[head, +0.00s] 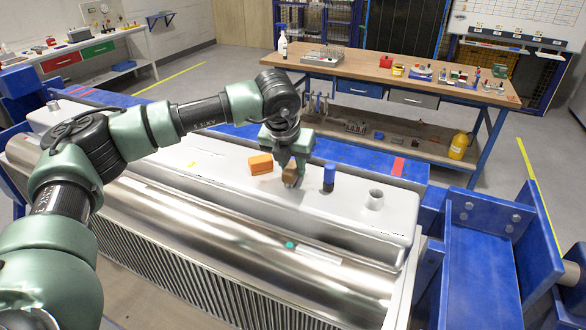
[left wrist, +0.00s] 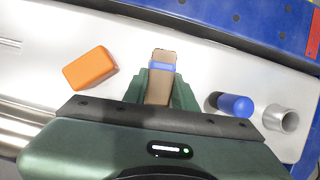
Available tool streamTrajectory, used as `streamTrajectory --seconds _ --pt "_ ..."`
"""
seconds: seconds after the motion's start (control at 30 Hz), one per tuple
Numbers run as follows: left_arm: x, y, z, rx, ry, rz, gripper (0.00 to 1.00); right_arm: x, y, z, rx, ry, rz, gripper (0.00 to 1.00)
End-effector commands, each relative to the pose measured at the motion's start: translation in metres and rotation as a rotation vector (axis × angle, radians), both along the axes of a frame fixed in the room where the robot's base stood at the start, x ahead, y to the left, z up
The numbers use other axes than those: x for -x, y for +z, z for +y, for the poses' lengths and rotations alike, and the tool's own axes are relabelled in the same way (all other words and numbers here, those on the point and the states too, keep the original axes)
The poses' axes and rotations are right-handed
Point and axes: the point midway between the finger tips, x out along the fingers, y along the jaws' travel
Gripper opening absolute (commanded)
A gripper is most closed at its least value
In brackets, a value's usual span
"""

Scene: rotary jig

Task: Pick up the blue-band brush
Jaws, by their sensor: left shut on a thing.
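The blue-band brush (left wrist: 161,82) is a brown block with a blue band near its far end, seen in the left wrist view between my left gripper's fingers. In the head view the brush (head: 290,175) shows as a brown piece at the fingertips, its band not visible. My left gripper (head: 288,166) is shut on it, over the light grey top of the jig (head: 215,160). I cannot tell whether the brush touches that surface. My right gripper is not in view.
An orange block (head: 261,164) lies left of the gripper. A blue cylinder with a dark lower part (head: 329,177) and a grey metal cup (head: 375,200) stand to the right. The polished steel roller (head: 240,240) runs along the front. A wooden workbench (head: 400,75) stands behind.

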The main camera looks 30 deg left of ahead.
Motion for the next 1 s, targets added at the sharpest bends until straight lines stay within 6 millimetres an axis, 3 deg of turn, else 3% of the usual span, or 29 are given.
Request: streamTrajectory --seconds 0.27,0.7,1.0 --pt "-0.001 0.040 -0.001 0.003 0.001 -0.006 0.00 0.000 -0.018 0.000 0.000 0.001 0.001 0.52" --pt "-0.001 0.161 -0.002 0.002 -0.001 -0.005 0.00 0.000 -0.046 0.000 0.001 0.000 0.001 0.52" --pt "0.000 0.194 -0.001 0.001 -0.003 -0.002 0.00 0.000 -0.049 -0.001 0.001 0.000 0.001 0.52"
